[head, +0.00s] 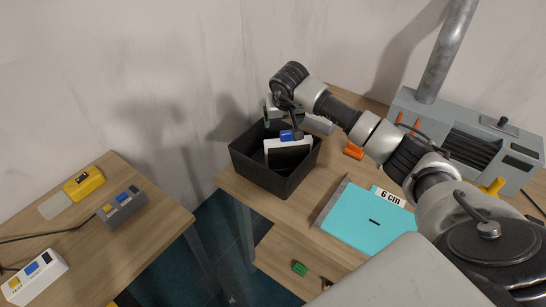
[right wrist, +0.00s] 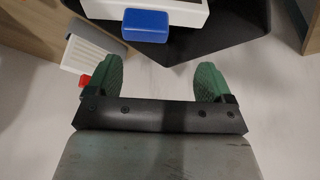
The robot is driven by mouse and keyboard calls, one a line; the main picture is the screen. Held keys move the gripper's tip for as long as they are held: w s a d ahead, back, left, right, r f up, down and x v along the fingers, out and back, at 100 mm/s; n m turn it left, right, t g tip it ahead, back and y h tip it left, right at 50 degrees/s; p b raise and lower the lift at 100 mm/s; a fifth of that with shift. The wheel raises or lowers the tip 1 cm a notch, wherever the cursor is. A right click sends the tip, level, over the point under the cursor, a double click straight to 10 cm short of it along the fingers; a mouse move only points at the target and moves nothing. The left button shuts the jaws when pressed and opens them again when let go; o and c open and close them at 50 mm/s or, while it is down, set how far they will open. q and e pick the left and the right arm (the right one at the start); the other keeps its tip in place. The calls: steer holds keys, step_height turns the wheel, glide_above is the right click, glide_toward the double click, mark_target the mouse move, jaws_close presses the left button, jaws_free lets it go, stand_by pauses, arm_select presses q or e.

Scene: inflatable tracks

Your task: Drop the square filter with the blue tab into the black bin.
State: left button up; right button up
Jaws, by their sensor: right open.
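The square filter (head: 288,146) is white-framed with a blue tab (head: 287,135) on its upper edge. It is inside the black bin (head: 276,176), tab up, with its top near rim height; what its lower part rests on is hidden. In the right wrist view the blue tab (right wrist: 145,25) and the black bin (right wrist: 232,32) show at the top. My right gripper (right wrist: 158,80) is open, with nothing between its green fingertips. In the head view it is above the far side of the bin, apart from the filter as far as I can see. My left gripper is not in view.
A white piece with a red tab (right wrist: 88,60) lies beside the bin. A turquoise board (head: 365,222) labelled 6 cm, orange parts (head: 353,151) and a grey slotted machine (head: 465,145) are to the right. A left table (head: 150,225) holds small devices, with a gap between the tables.

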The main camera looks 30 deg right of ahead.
steer(key=b+v, duration=0.2)
steer(key=v, duration=0.8)
steer(key=shift+s+r+b, duration=0.25)
steer(key=shift+r+b, duration=0.05)
steer(key=shift+r, duration=0.05)
steer(key=shift+a, duration=0.1)
